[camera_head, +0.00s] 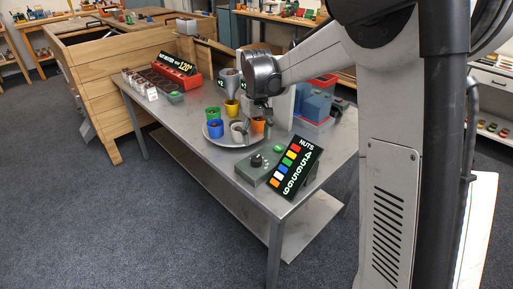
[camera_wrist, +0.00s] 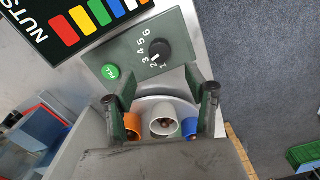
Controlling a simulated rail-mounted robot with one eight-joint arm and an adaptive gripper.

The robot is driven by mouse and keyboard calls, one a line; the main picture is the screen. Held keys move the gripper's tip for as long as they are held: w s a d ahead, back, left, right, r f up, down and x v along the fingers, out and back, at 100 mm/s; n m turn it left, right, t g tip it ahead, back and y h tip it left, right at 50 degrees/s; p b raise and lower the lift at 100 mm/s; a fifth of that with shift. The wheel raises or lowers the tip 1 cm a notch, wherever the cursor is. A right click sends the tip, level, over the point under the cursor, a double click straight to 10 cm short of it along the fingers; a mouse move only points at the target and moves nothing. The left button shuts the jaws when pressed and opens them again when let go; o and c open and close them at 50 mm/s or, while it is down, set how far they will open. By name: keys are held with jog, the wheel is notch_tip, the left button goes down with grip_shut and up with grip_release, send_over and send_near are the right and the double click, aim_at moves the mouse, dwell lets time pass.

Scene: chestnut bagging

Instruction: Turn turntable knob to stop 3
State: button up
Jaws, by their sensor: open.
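The black turntable knob (camera_wrist: 159,50) sits on a green control box (camera_wrist: 130,62) with printed numbers 1 to 6 around it. Its white pointer mark faces the low numbers, seemingly near 2; the exact stop is hard to read. In the head view the knob (camera_head: 257,161) is on the box (camera_head: 245,171) at the table's front. The round turntable (camera_head: 218,139) behind it carries several coloured cups. My gripper (camera_wrist: 160,95) is open and empty, its fingers apart on either side of the knob's line, with the knob beyond the tips. In the head view my gripper (camera_head: 260,113) is above the turntable.
A green button (camera_wrist: 110,72) is beside the knob. A tilted NUTS sign (camera_head: 296,165) with colour bars stands right of the box. White (camera_wrist: 163,118), orange (camera_wrist: 132,126) and blue (camera_wrist: 190,124) cups show near my fingers. A red and blue object (camera_head: 316,100) stands farther back.

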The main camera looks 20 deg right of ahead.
jog(key=shift+r, duration=1.1)
jog(key=s+r+m+t, duration=0.15)
jog(key=s+r, duration=0.25)
jog(key=s, duration=0.4)
jog(key=s+r+t, duration=0.2)
jog(key=s+r, duration=0.2)
jog(key=s, duration=0.4)
jog(key=s+f+m+t, duration=0.1)
jog(key=s+f+t, duration=0.2)
jog(key=s, duration=1.2)
jog(key=shift+t, duration=0.35)
